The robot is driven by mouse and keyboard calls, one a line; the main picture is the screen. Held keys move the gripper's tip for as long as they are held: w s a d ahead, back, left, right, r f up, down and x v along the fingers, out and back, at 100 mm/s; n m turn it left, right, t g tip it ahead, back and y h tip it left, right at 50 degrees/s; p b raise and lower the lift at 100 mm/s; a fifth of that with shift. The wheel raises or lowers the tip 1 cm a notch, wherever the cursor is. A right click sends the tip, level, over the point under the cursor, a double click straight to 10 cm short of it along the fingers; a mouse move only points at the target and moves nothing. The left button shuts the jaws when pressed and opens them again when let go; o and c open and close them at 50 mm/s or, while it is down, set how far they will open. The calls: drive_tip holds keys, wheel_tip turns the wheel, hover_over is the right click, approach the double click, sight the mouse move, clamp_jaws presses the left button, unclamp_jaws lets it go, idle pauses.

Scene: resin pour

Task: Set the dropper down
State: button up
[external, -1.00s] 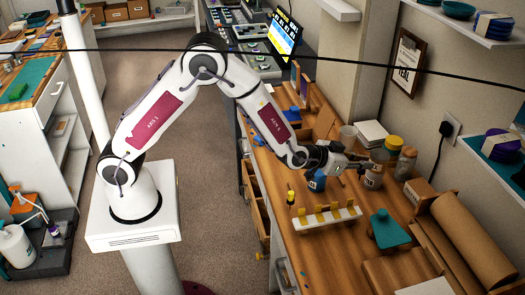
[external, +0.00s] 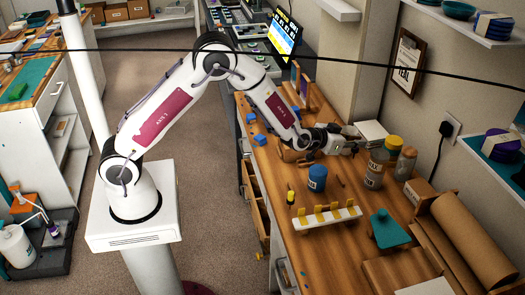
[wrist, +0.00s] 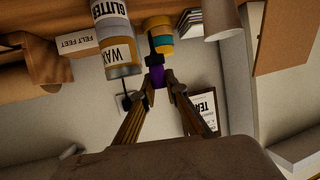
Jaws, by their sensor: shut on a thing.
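My gripper (wrist: 157,82) is shut on the dropper (wrist: 157,76), which has a purple part between the fingertips and a dark narrow part running up the picture from it. In the external view my gripper (external: 352,147) is above the far part of the wooden bench (external: 335,245), behind the blue jar (external: 317,178). The dropper is too small to make out there. In the wrist view the dropper overlaps a yellow and teal jar (wrist: 160,36) behind it. I cannot tell whether it touches anything.
A white rack with yellow pieces (external: 327,217), a small yellow-topped item (external: 290,195) and a teal block (external: 389,229) are nearer.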

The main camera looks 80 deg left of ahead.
drive_tip(key=w+a+r, duration=0.1)
drive_tip(key=w+a, duration=0.4)
drive_tip(key=shift+a+h, duration=0.3)
drive_tip(key=shift+a, duration=0.05)
drive_tip(key=shift+f, duration=0.1)
wheel_tip(320, 180, down, 6)
idle(0.5)
drive_tip(key=shift+f, duration=0.1)
drive_tip(key=shift+f, duration=1.75)
drive_tip(key=shift+f, duration=0.15)
